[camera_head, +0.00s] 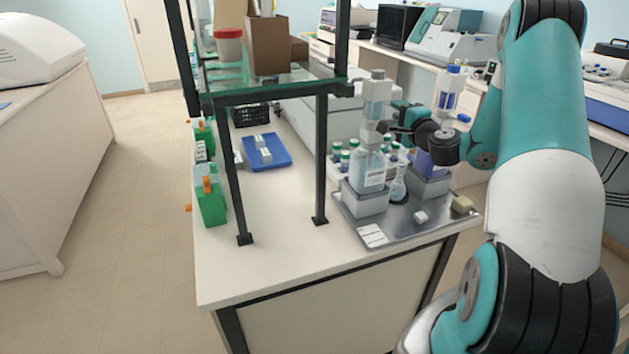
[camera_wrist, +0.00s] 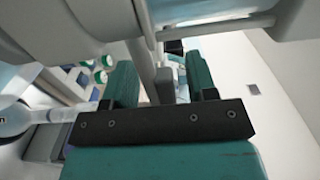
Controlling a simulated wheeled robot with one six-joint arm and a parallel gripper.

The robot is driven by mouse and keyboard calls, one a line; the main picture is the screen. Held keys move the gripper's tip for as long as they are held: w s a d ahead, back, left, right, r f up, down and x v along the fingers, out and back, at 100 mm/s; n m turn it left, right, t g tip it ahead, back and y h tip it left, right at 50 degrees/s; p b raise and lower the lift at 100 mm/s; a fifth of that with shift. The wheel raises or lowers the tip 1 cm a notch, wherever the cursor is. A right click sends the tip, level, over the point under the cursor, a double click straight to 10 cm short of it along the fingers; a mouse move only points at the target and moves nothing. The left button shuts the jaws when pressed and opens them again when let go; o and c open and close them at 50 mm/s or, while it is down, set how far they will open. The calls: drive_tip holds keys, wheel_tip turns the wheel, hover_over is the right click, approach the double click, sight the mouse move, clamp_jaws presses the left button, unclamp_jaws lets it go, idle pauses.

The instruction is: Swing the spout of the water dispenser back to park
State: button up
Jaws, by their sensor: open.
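Two bottle-top dispensers stand side by side on the steel tray. The right dispenser (camera_head: 450,95) has a blue top and a dark blue bottle partly behind my wrist. My gripper (camera_head: 392,120) is beside the left dispenser's head, on its right. In the wrist view my gripper (camera_wrist: 161,75) is open, with a thin grey tube, probably the spout (camera_wrist: 150,68), between the fingers. Contact with either finger cannot be told.
A small flask (camera_head: 397,184) stands between the dispenser bases on the steel tray (camera_head: 400,226). Several green-capped bottles (camera_head: 337,150) are behind. A shelf post (camera_head: 321,160) stands to the left. A blue tray (camera_head: 266,153) lies farther left, with clear bench before it.

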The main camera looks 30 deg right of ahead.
drive_tip(key=shift+s+a+f, duration=0.15)
drive_tip(key=shift+s+a, duration=0.1)
drive_tip(key=shift+s, duration=0.25)
drive_tip(key=b+v, duration=1.3)
drive_tip(key=v, duration=0.3)
drive_tip(key=w+a+r+n+g+y+p, duration=0.1)
drive_tip(key=w+a+n+g+y+p, duration=0.15)
drive_tip(key=a+n+y, duration=0.45)
drive_tip(key=w+a+r+n+g+y+p, duration=0.1)
drive_tip(key=w+a+n+y+p, duration=0.2)
drive_tip(key=a, duration=0.8)
drive_tip(key=s+a+n+g+y+p, duration=0.2)
drive_tip(key=a+n+g, duration=0.6)
drive_tip(key=a, duration=0.8)
drive_tip(key=shift+s+a+n+p, duration=0.2)
drive_tip(key=shift+s+n+p, duration=0.25)
drive_tip(key=shift+s, duration=0.25)
drive_tip(key=shift+r, duration=0.15)
